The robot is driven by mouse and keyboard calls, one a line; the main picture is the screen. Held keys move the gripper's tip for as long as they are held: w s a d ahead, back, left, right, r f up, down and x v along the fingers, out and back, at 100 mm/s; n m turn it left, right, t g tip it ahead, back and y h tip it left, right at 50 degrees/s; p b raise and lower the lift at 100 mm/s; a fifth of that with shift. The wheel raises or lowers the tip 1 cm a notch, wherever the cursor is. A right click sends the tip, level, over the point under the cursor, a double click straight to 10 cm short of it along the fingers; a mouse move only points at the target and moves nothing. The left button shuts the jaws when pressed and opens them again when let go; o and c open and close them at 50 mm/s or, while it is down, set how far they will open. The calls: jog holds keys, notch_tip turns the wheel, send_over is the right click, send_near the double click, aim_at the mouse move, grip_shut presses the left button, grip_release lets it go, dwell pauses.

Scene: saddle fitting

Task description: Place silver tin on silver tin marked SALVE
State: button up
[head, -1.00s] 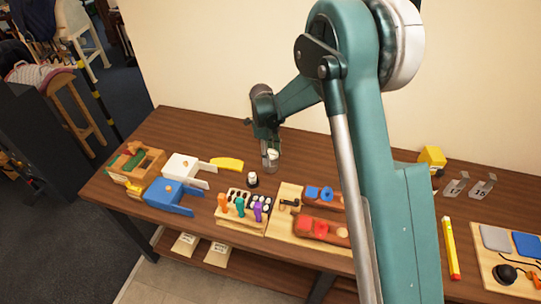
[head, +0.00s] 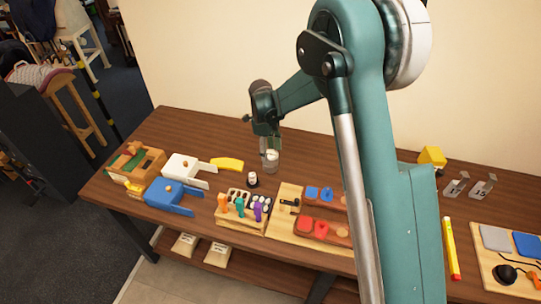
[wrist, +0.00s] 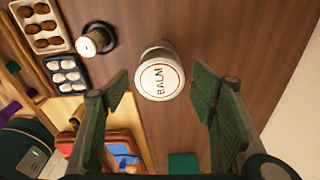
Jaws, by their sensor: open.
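A pale silver tin with a round white lid marked BALM (wrist: 160,80) stands beyond my fingertips in the wrist view, centred across the gap between them. It also shows as a pale tin (head: 270,162) just below my gripper (head: 268,141) in the head view. My gripper (wrist: 160,88) is open, one finger on each side of the tin, with gaps to both. A smaller tin-like piece with a white top (wrist: 86,46) stands on a round black base (wrist: 106,36); it also shows in the head view (head: 252,178). I cannot read SALVE anywhere.
Close by are a wooden rack of coloured-handled tools (head: 240,207), a dark tray of white pieces (wrist: 67,76) and a tray of brown pieces (wrist: 42,27). Bare tabletop lies behind and right of the tin.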

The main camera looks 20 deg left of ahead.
aim_at(269, 154)
notch_tip(269, 154, up, 10)
jog(key=a, duration=0.1)
jog(key=shift+r, duration=0.15)
jog(key=shift+a, duration=0.1)
dwell(0.7)
jog(key=s+d+r+n+t+y, duration=0.15)
jog(key=s+d+r+n, duration=0.4)
jog(key=d+r, duration=0.65)
jog(key=s+d+r+n+t, duration=0.2)
jog(key=s+d+r+n, duration=0.35)
jog(key=d, duration=1.05)
jog(key=s+d+n+t, duration=0.2)
jog(key=s+d+n, duration=0.2)
jog(key=s+d, duration=0.5)
jog(key=s+d+n+t, duration=0.2)
jog(key=s+d+n, duration=0.2)
jog(key=s+d, duration=0.5)
jog(key=shift+s+d+r, duration=0.15)
jog(key=shift+s+d, duration=0.05)
jog(key=shift+s, duration=2.7)
